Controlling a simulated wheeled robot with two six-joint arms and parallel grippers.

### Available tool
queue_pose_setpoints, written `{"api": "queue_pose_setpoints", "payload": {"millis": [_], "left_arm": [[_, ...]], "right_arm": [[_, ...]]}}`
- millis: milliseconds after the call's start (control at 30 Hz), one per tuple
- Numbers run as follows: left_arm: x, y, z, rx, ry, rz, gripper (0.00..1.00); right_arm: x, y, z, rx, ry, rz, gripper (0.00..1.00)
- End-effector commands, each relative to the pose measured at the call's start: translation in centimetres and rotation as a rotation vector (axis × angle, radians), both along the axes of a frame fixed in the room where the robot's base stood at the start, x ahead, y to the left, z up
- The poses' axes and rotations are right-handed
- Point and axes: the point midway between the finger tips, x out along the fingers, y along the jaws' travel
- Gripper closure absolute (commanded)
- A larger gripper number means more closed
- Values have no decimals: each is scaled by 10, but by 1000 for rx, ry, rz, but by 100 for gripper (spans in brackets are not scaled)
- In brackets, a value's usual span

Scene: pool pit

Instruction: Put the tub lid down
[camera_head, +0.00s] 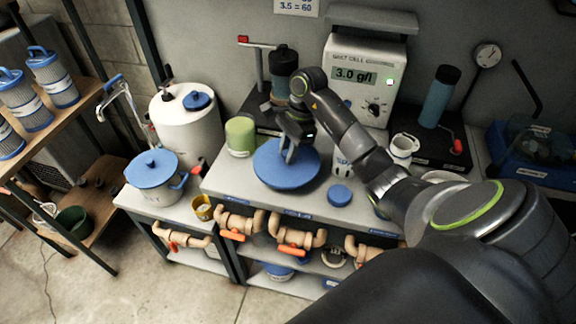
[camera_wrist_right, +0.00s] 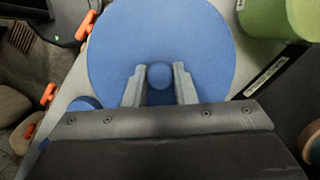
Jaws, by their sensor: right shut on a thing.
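The tub lid (camera_head: 286,164) is a large flat blue disc with a round knob, at the middle of the grey counter in the head view. It fills the upper middle of the right wrist view (camera_wrist_right: 120,45). My right gripper (camera_head: 290,154) is above the lid, shut on its knob, with a finger on each side of it in the wrist view (camera_wrist_right: 159,74). The lid looks level. I cannot tell whether it touches the counter or hangs just above it. My left gripper is not in view.
A green jar (camera_head: 241,137) stands close behind the lid at left, and a small blue cap (camera_head: 340,194) lies at its front right. The salt cell box (camera_head: 366,80) and a white jug (camera_head: 403,149) stand right. A white pot with blue lid (camera_head: 152,168) stands left.

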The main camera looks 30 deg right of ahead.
Motion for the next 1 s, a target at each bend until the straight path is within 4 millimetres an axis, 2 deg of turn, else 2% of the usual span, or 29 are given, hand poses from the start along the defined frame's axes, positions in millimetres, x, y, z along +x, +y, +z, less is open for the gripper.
{"api": "queue_pose_setpoints", "payload": {"millis": [33,400,767,800,933,1000], "left_arm": [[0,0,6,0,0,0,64],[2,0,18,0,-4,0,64],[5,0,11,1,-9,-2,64],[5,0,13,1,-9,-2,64],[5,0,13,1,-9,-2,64],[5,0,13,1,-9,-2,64]], "right_arm": [[0,0,-3,2,3,0,98],[0,0,-44,1,0,0,98],[1,0,-49,-1,-2,-1,98],[1,0,-47,-1,-2,-1,71],[0,0,-47,-1,-1,0,54],[0,0,-47,-1,-1,0,54]]}}
